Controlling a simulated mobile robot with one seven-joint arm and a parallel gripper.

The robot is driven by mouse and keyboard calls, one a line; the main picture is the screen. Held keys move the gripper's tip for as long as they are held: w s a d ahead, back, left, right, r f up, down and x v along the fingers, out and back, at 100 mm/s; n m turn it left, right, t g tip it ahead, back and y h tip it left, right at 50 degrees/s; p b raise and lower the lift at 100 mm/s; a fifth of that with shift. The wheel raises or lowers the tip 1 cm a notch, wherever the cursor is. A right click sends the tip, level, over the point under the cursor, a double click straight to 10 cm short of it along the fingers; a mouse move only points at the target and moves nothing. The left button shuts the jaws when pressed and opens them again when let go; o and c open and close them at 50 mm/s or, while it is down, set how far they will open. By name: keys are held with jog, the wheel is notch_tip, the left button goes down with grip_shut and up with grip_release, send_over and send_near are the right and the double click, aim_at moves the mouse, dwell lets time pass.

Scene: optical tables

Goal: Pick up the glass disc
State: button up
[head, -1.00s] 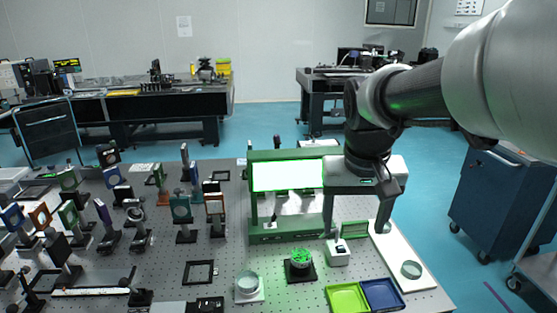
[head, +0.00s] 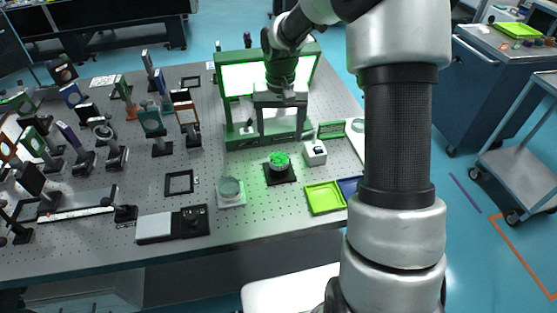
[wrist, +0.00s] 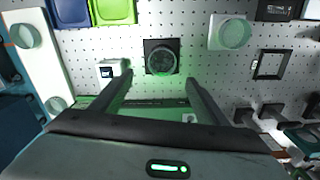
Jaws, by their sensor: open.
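A clear glass disc (head: 230,187) lies on a small white square base near the table's front edge. It also shows at the upper right of the wrist view (wrist: 234,34). Two more pale round discs show at the left of the wrist view, one (wrist: 26,36) on the long white board and one (wrist: 57,104) lower down. My gripper (head: 283,134) is open and empty, in front of the green frame. In the wrist view its fingers (wrist: 159,77) point towards a round holder on a black base (wrist: 161,58), apart from the clear disc.
The green frame with a lit panel (head: 236,80) stands behind my gripper. A yellow-green tray (head: 324,197), a blue tray (head: 348,187) and a small white box (head: 315,153) are to the right. Several upright optic mounts crowd the left. Bare table surrounds the black square frame (head: 179,182).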

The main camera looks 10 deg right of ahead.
notch_tip(320, 180, down, 3)
jog(key=f, duration=0.4)
jog(key=shift+s+a, duration=0.25)
jog(key=shift+s, duration=0.05)
jog(key=shift+f, duration=0.6)
jog(key=c, duration=1.3)
jog(key=shift+o, duration=0.2)
notch_tip(320, 180, up, 9)
jog(key=s+n+p, duration=0.2)
jog(key=s+p, duration=0.3)
jog(key=s, duration=0.2)
jog(key=r+m+b, duration=0.1)
jog(key=m+b, duration=0.1)
jog(key=b, duration=0.3)
send_over(279, 158)
jog(key=shift+w, duration=0.1)
